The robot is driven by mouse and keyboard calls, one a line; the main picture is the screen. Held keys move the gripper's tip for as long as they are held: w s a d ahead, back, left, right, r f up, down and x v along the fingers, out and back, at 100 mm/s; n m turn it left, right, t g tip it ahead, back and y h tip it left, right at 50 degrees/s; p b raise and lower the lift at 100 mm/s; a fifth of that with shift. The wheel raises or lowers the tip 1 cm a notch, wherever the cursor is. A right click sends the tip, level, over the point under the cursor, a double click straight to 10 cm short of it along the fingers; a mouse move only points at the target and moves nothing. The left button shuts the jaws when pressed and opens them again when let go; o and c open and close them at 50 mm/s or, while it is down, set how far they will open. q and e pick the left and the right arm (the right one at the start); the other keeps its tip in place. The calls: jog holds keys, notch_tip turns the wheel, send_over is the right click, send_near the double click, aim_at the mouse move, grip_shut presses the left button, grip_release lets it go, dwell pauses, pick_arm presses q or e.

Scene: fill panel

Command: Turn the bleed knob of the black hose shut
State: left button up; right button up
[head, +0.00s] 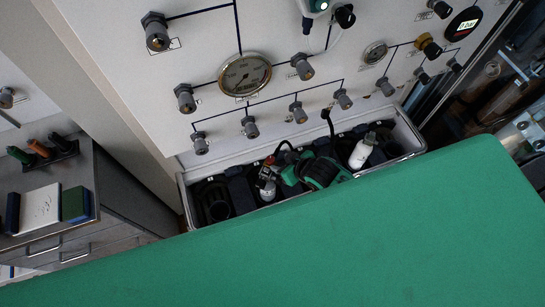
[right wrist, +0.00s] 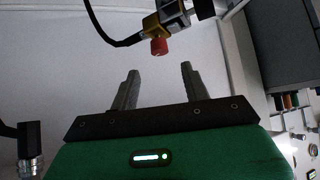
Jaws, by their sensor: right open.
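In the right wrist view the red bleed knob (right wrist: 158,46) sits on a brass fitting (right wrist: 151,26) at the end of the black hose (right wrist: 101,35). My right gripper (right wrist: 157,75) is open, with two grey stepped fingers and nothing between them. The knob shows beyond the fingertips, between them sideways and apart from both. In the head view the right gripper (head: 284,172) shows small in front of the bin, its fingers pointing left towards the red knob (head: 270,161). The knob's exact turn cannot be told. My left gripper is not in view.
The white panel (head: 215,65) carries a round gauge (head: 245,75) and several grey fittings above the gripper. A grey bin (head: 415,143) with cylinders stands below. A grey fitting (right wrist: 30,150) is close at the left of the wrist view. A drawer cabinet (head: 120,205) stands left.

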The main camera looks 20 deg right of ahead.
aim_at(270, 159)
jog(key=p+x, duration=0.1)
jog(key=x, duration=0.6)
jog(key=shift+f, duration=0.1)
jog(key=shift+a, duration=0.1)
jog(key=c, duration=1)
